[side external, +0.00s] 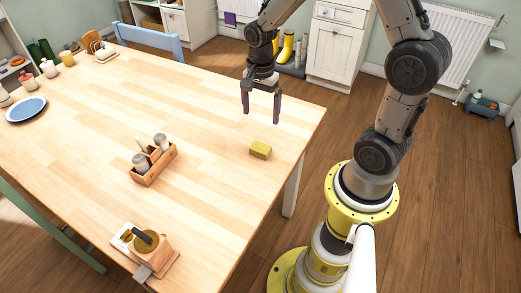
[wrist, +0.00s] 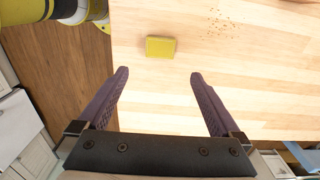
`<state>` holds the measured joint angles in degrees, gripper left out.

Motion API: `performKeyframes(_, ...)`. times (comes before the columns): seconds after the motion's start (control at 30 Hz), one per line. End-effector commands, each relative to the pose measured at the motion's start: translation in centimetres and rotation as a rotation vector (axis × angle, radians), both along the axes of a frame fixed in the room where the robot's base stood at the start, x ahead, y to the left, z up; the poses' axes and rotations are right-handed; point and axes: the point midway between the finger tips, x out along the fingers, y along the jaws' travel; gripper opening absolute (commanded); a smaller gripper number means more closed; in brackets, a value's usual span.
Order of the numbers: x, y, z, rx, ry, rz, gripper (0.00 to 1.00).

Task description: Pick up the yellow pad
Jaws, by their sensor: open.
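The yellow pad (side external: 260,150) is a small block lying flat on the wooden table (side external: 215,110), near its right edge. In the wrist view the yellow pad (wrist: 160,47) is beyond the fingertips, a little left of the middle between them. My gripper (side external: 261,118) is above the table, apart from the pad and behind it in the side view. In the wrist view my gripper (wrist: 158,75) has its two dark purple fingers spread wide, with nothing between them.
A wooden caddy (side external: 153,165) with shakers stands left of the pad. A wooden holder (side external: 145,250) is at the near corner. A blue plate (side external: 27,109) and several jars are at the far left. Crumbs (wrist: 222,24) show on the table.

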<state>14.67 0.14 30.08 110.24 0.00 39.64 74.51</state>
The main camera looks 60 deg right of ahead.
Motion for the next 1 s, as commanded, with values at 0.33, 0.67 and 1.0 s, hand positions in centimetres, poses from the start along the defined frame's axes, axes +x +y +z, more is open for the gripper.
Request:
performKeyframes(0.33, -0.2, 0.0, -6.0, 0.001, 0.004, 0.0, 1.0)
performKeyframes(0.67, -0.1, 0.0, -8.7, 0.0, 0.0, 0.001, 1.0)
performKeyframes(1.0, 0.0, 0.2, -13.0, 0.0, 0.0, 0.001, 1.0)
